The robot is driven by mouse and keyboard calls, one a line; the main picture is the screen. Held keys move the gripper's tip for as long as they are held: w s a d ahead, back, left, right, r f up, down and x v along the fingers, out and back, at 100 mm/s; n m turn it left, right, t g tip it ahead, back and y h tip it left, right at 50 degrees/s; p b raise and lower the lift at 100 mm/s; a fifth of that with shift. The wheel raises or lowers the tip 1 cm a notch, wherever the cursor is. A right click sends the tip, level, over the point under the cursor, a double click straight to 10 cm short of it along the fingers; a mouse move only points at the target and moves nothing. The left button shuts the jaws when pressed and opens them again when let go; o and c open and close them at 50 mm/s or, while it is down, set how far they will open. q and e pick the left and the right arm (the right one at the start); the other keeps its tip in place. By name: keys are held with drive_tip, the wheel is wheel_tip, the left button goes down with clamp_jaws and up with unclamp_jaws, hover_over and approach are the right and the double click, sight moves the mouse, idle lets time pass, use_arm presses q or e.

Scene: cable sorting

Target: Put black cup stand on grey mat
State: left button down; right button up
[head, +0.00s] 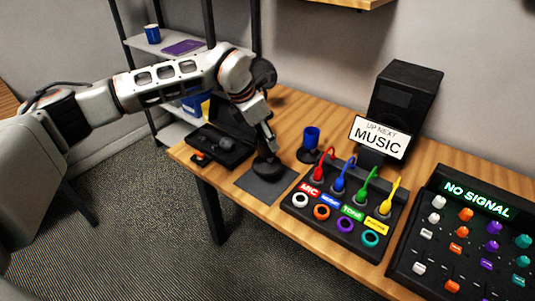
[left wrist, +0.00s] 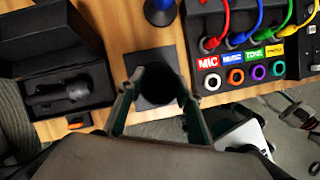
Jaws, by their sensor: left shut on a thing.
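My left gripper (head: 267,150) points down over the desk and is shut on the black cup stand (head: 267,170). In the left wrist view the stand (left wrist: 160,84) is a dark round shape between the two fingers of the left gripper (left wrist: 158,108). It is over the grey mat (head: 254,187), inside its outline, with the mat's edges (left wrist: 150,58) showing around it. I cannot tell whether the base rests on the mat or hovers just above it. The gripper hides part of the stand.
An open black case with a microphone (left wrist: 62,95) lies left. The cable box (head: 342,212), MUSIC sign (head: 378,138), speaker (head: 404,92) and NO SIGNAL mixer (head: 466,238) fill the right side.

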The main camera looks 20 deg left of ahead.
sight(267, 153)
use_arm(q)
drive_tip(key=shift+f, duration=2.8)
drive_tip(key=shift+f, duration=0.1)
drive_tip(key=c, duration=1.4)
unclamp_jaws()
drive_tip(key=shift+c, duration=0.2)
drive_tip(key=shift+o, duration=0.3)
